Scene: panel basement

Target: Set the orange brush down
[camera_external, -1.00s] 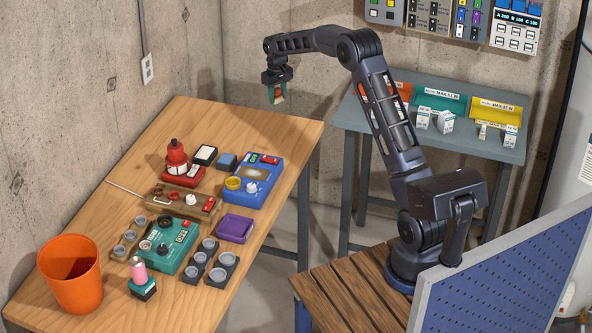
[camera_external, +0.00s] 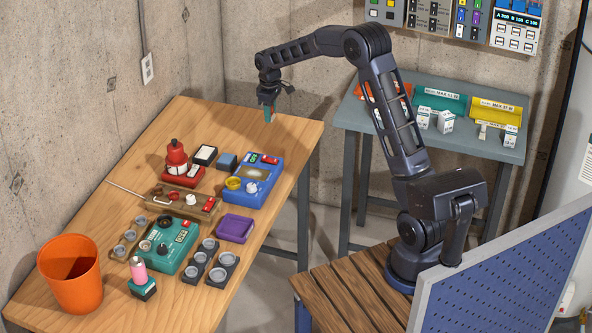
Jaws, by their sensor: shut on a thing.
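My gripper (camera_external: 270,105) hangs from the arm, pointing down, above the far right part of the wooden table (camera_external: 262,128). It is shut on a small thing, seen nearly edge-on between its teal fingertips. Only a thin reddish-orange sliver of it shows, which fits the orange brush, but its shape is too small to make out. The fingertips appear above the tabletop; the exact gap cannot be told from this view. No other orange brush shows clearly on the table.
The table's far right corner is bare. Nearer stand a blue box (camera_external: 257,178), a red bottle (camera_external: 177,158), a brown tray (camera_external: 182,198), a teal device (camera_external: 165,245), a purple dish (camera_external: 235,228) and an orange bin (camera_external: 70,275). A grey bench (camera_external: 475,142) with coloured bins stands at right.

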